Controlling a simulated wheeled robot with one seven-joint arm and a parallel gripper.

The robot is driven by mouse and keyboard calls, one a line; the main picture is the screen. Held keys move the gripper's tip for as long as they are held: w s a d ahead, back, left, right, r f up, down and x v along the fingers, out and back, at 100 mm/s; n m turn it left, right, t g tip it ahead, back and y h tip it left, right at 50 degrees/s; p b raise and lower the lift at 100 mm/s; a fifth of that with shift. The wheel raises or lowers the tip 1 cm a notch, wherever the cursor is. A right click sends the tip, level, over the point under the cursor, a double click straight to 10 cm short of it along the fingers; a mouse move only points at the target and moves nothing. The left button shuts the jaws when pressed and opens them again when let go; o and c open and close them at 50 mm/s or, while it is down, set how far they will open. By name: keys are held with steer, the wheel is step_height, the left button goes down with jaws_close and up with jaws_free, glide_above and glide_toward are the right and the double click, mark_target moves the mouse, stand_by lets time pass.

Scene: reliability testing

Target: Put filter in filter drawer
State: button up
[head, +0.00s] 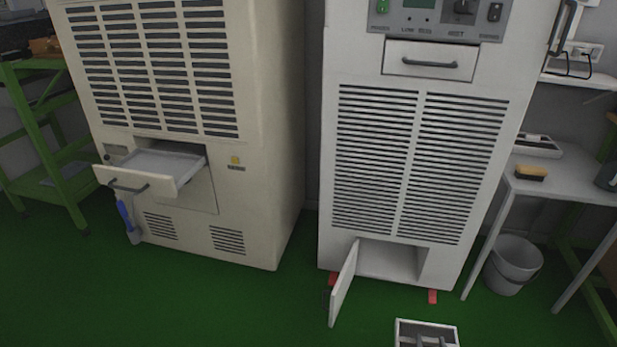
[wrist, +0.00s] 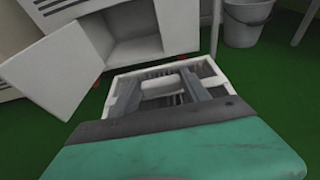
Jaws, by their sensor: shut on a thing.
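The filter (wrist: 213,72) is a shallow white frame with a grey slatted inside and a pale bar across its middle. My gripper (wrist: 163,86) is shut on the filter, its grey fingers reaching into the frame at either side of the bar. The filter also shows at the bottom edge of the head view (head: 427,323), partly cut off. In the head view, a drawer (head: 150,180) stands pulled out of the beige cabinet at left, and it looks empty. The white cabinet at right has a shut drawer (head: 430,62) under its control panel.
The white cabinet's low compartment (head: 390,262) is open and empty, its door (head: 343,285) swung out toward the filter. A grey bucket (head: 512,266) stands under the table (head: 575,178) at right. A green shelf (head: 50,150) is at far left. Green floor is clear between.

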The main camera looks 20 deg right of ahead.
steer(key=w+a+r+n+t+y, duration=0.1)
steer(key=w+a+r+n+y, duration=0.2)
steer(key=w+a+r, duration=0.35)
steer(key=w+a+r+n+t+y, duration=0.1)
steer(key=w+a+r+n+y, duration=0.25)
steer(key=w+r, duration=0.6)
steer(key=s+a+r+n+g+y, duration=0.15)
steer(key=a+r+y, duration=0.25)
steer(key=a+r, duration=0.7)
steer(key=a+r+n+g+y, duration=0.1)
steer(key=a+r+n+y, duration=0.2)
steer(key=a+r, duration=0.8)
step_height(320, 180, up, 23)
steer(key=a+p, duration=0.3)
steer(key=p, duration=3)
steer(key=shift+s+r, duration=0.15)
